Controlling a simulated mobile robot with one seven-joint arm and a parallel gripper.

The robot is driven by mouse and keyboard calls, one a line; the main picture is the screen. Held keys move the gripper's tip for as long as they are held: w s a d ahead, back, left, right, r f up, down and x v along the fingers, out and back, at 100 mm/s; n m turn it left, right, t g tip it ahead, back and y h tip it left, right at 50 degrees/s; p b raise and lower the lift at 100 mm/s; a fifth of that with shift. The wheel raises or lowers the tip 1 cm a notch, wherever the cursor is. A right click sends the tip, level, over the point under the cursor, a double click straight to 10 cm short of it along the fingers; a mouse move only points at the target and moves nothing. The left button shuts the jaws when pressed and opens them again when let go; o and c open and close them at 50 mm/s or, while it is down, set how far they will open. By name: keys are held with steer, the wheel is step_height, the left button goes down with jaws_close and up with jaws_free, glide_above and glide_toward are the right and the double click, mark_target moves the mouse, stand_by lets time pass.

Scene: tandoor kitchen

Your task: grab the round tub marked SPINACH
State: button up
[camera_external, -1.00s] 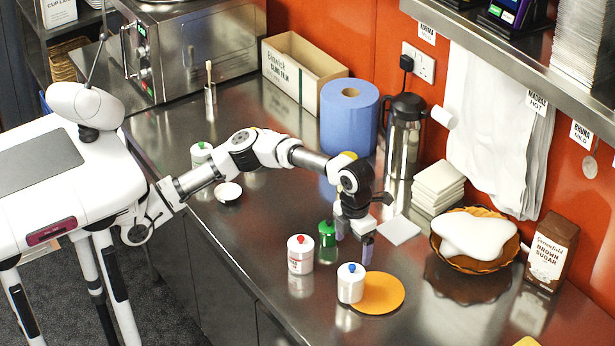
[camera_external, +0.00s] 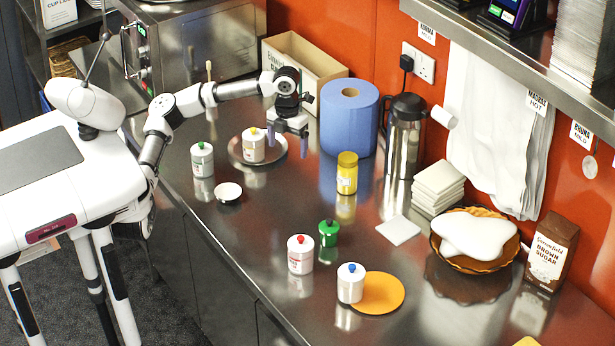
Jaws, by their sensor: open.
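I cannot read SPINACH on any tub; the labels are too small. Round white tubs stand on the steel counter: one with a green knob (camera_external: 202,161) at the left, one with a yellow knob (camera_external: 253,147) on a round steel tray (camera_external: 236,155), one with a red knob (camera_external: 300,256), and one with a blue knob (camera_external: 350,285) at the edge of an orange disc (camera_external: 385,294). My gripper (camera_external: 288,143) is open and empty, fingers pointing down, just right of the yellow-knobbed tub, over or near the tray's right side. Its exact height is unclear.
A yellow tin (camera_external: 347,174), a small green jar (camera_external: 328,234) and a small white bowl (camera_external: 228,192) stand nearby. A blue paper roll (camera_external: 348,120) and an open carton (camera_external: 293,62) are close behind my gripper. The counter's middle is mostly clear.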

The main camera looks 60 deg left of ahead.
steer(key=s+a+n, duration=0.1)
steer(key=s+a, duration=0.2)
steer(key=a, duration=0.5)
steer(key=s+a+n, duration=0.1)
steer(key=s+a, duration=0.3)
steer(key=a, duration=0.4)
steer(key=n, duration=0.1)
glide_toward(201, 148)
steer(key=shift+w+a, duration=0.25)
steer(key=shift+a, duration=0.15)
steer(key=shift+s+f+p, duration=0.1)
steer(key=shift+f+p, duration=0.2)
step_height(201, 148, down, 8)
steer(key=shift+r+p, duration=0.2)
steer(key=shift+p, duration=0.5)
steer(key=shift+d+f+p, duration=0.15)
steer(key=shift+f+p, duration=0.45)
steer(key=shift+f, duration=0.75)
steer(key=shift+d+f+p, duration=0.15)
steer(key=shift+f+p, duration=0.45)
steer(key=shift+f, duration=0.75)
steer(key=shift+c, duration=0.4)
steer(key=c, duration=1.2)
